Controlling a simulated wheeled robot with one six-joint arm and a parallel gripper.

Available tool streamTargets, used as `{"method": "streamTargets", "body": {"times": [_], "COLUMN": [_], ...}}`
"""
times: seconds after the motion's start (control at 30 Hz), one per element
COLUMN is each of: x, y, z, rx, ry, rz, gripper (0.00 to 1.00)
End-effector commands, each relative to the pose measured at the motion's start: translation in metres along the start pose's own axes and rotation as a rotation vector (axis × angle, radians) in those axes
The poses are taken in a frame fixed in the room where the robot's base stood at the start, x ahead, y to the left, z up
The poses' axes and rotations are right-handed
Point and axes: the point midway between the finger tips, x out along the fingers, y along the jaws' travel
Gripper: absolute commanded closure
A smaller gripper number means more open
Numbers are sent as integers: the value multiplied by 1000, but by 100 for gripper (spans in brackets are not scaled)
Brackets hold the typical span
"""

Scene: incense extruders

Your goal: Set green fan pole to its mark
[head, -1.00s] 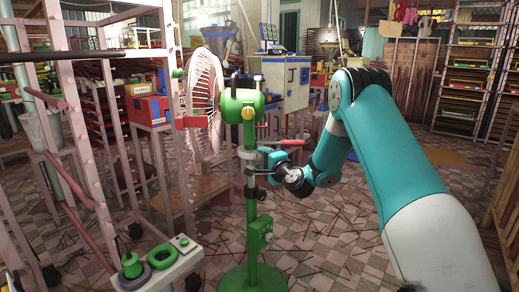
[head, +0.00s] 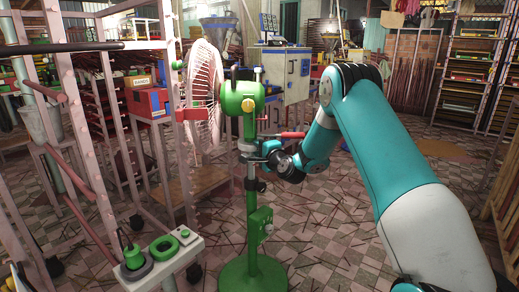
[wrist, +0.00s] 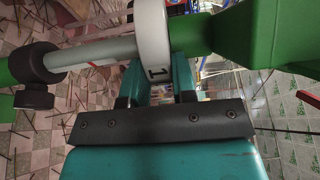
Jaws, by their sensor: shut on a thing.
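The green fan pole stands upright on a round green base (head: 253,272), with a green head (head: 243,98) on top and a yellow knob on it. A bare grey length of the pole (head: 252,169) shows below the head. My gripper (head: 262,149) is at the pole just under the head, shut on it at the collar. In the wrist view the pole (wrist: 95,55) crosses in front of my gripper (wrist: 160,75), with a white ring (wrist: 153,42) marked "1" between the jaws and the green head (wrist: 260,35) at the right. I cannot make out a height mark.
A pink fan cage (head: 205,95) stands behind the pole to the left. A pink rack (head: 75,130) and a small cart top (head: 170,258) with green parts are at the left. A blue-and-white cabinet (head: 287,75) is behind. The tiled floor (head: 340,225) is littered with sticks.

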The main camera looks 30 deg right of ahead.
Motion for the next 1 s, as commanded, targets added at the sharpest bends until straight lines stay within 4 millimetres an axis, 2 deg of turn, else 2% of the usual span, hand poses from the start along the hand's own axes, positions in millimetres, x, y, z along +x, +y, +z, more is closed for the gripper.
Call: {"method": "streamTargets", "body": {"times": [0.2, 0.3, 0.6, 0.63, 0.7, 0.73, 1.0], "x": [-1, -1, -1, -1, -1, -1, -1], "y": [38, 51, 48, 48, 47, 47, 47], "z": [0, 0, 0, 0, 0, 0, 0], "rx": [0, 0, 0, 0, 0, 0, 0], "ry": [0, 0, 0, 0, 0, 0, 0], "rz": [6, 7, 4, 4, 4, 3, 3], "gripper": [100, 100, 100, 68, 52, 49, 49]}}
